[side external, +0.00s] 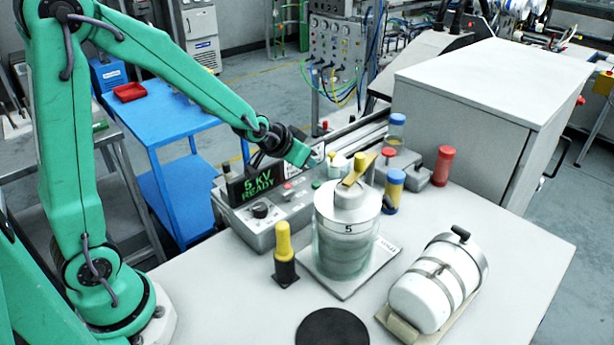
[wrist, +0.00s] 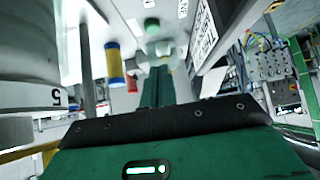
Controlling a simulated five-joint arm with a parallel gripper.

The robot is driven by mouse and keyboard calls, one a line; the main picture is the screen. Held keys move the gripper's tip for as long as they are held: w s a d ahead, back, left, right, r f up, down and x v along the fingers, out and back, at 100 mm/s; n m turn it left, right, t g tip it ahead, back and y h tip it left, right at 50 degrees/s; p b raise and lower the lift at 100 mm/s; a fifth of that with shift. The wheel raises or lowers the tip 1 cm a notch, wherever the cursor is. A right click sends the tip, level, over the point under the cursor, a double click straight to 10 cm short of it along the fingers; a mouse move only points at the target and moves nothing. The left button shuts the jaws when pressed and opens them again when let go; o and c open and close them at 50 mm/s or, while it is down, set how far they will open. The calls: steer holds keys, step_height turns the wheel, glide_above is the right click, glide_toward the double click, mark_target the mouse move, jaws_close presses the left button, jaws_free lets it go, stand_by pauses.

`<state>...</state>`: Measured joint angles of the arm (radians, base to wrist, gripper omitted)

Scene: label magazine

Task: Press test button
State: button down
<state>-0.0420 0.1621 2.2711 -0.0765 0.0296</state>
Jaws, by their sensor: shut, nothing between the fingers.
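The grey test console (side external: 262,232) stands left of the jar, with a display reading "5 KV READY" (side external: 258,186), a black knob and small red and green buttons. A round green button (wrist: 151,26) shows in the wrist view, beyond my fingertips; its label is not readable. My gripper (wrist: 158,72) is shut and empty, its green fingers aimed near that button, apart from it as far as I can see. In the side view my gripper (side external: 303,160) hangs above and behind the console's right part. Contact with the console cannot be seen there.
A glass jar marked 5 (side external: 343,250) with a yellow-handled lid stands right of the console. A yellow-topped black post (side external: 284,255), a white cylinder (side external: 430,295) and a black disc (side external: 333,330) are nearer. Blue-yellow (side external: 394,190) and red-capped (side external: 443,165) containers stand behind.

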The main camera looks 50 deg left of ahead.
mark_target(319, 181)
steer(key=shift+x, duration=0.9)
steer(key=shift+w+f, duration=0.15)
steer(key=shift+f, duration=2)
steer(key=shift+f, duration=0.1)
